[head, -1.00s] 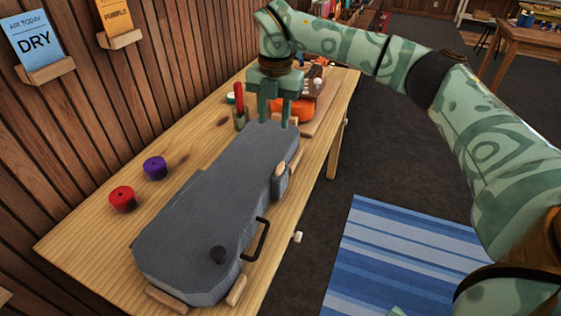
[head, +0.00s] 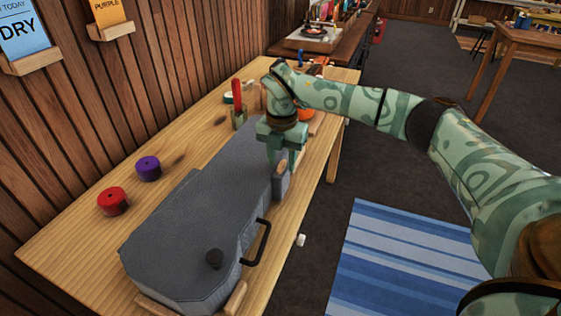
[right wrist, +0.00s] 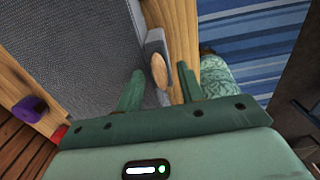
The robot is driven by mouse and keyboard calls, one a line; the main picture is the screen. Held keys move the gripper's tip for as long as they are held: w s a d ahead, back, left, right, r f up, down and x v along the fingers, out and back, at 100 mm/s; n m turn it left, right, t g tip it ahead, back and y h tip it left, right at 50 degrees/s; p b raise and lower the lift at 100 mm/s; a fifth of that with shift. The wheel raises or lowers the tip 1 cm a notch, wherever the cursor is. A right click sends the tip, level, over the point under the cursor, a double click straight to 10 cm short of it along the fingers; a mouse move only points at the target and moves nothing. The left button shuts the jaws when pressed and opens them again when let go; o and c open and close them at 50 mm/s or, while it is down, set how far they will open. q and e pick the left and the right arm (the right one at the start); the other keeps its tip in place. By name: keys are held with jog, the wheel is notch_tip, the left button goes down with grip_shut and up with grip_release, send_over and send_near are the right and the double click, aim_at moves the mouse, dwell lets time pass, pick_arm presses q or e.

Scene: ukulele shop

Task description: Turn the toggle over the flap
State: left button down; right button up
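A grey ukulele case lies on the bench (head: 190,215). On its right side, a grey flap (head: 281,187) hangs with a pale wooden oval toggle (head: 283,166) on it. In the right wrist view, the toggle (right wrist: 159,70) shows its long side roughly along the case edge, against the flap (right wrist: 153,43). My right gripper (head: 283,158) is open at the case's right edge, over the toggle. In the right wrist view, its two fingers (right wrist: 158,85) stand apart on either side of the toggle, with a gap to it. My left gripper is not in view.
A black handle (head: 258,243) sticks out of the case's near right side. Wooden blocks (head: 237,298) sit at the case's near end. Red (head: 113,201) and purple (head: 148,168) rolls lie left of it. A blue striped rug (head: 405,260) covers the floor on the right.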

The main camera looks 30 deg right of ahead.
jog(key=shift+f, duration=0.1)
grip_shut()
